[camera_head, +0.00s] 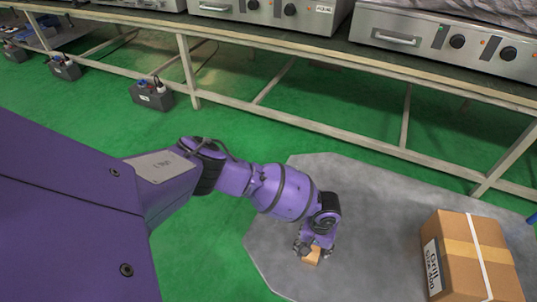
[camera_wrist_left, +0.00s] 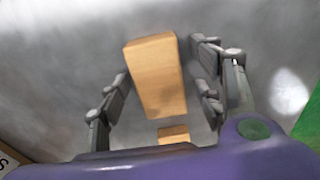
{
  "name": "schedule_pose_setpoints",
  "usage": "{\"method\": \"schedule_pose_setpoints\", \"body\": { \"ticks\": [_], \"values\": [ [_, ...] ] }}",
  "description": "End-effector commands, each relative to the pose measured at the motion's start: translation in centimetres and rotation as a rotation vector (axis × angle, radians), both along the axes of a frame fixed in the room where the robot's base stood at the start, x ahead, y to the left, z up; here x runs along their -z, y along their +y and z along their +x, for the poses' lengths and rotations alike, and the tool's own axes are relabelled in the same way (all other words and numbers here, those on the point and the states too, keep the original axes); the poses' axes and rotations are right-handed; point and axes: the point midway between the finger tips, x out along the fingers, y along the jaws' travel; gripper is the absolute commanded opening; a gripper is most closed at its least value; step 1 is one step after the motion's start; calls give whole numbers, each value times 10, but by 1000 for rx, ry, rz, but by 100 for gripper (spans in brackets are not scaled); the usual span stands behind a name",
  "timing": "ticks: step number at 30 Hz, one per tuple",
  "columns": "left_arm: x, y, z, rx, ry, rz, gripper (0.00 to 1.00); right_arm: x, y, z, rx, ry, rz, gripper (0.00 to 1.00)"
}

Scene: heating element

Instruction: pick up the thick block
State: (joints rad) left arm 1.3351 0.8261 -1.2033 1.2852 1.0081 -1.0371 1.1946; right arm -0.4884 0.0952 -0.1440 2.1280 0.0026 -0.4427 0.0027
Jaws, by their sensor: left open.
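A long, thick wooden block (camera_wrist_left: 157,78) lies between the two fingers of my left gripper (camera_wrist_left: 162,80) in the left wrist view. Gaps show between the block and the fingers, so the gripper is open around it. A smaller-looking wooden block (camera_wrist_left: 174,134) shows just below it in that view, partly cut off by my purple gripper body. In the head view my left gripper (camera_head: 313,246) points down at the grey floor plate, with a light wooden block (camera_head: 312,257) at its fingers. I cannot tell which of the two blocks this is. My right gripper is not in view.
A taped cardboard box (camera_head: 468,258) stands on the grey plate (camera_head: 375,215) to the right. A long workbench (camera_head: 300,55) with metal heating units runs across the back. Small dark boxes (camera_head: 151,95) sit on the green floor. The plate between gripper and cardboard box is clear.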

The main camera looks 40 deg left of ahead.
Motion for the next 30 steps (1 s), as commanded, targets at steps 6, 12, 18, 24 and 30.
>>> {"method": "schedule_pose_setpoints", "body": {
  "ticks": [6,12,18,24,30],
  "values": [
    [-3,-2,4,2,-6,-2,61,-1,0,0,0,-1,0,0],
    [-3,-2,3,2,-6,-2,35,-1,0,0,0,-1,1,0],
    [-3,-2,3,2,-6,-2,11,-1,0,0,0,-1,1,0],
    [-3,-2,3,2,-5,-3,11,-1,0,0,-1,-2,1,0],
    [-14,-2,3,1,-6,-3,11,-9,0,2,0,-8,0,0]
  ]
}}
